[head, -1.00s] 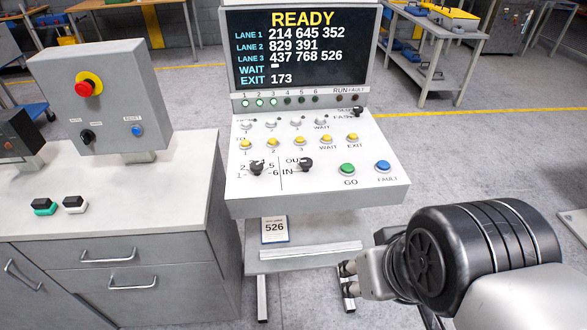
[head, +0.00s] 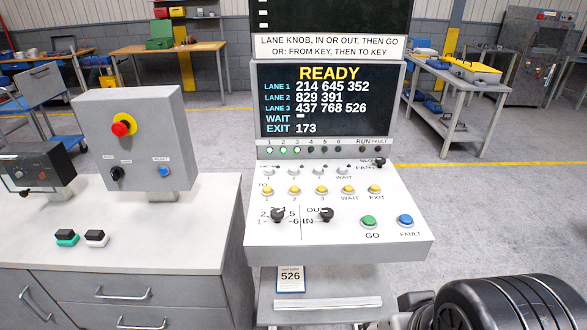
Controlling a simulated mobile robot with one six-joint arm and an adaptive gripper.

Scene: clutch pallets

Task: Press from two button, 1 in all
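The control panel (head: 340,244) stands in the middle of the head view. Its upper row holds pale grey buttons, and the second from the left, above a small 2, is the from two button (head: 294,170). Below it is a row of yellow buttons, with the yellow 2 button (head: 294,190) directly under it. The screen (head: 327,100) reads READY, with lane 1 214 645 352, lane 2 829 391, lane 3 437 768 526, wait a dash, exit 173. A dark part of my arm shows at the bottom right, apart from the panel. My gripper's fingers are not visible.
A grey box with a red stop button (head: 120,129) stands on the left cabinet. A card reading 526 (head: 290,279) is below the panel.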

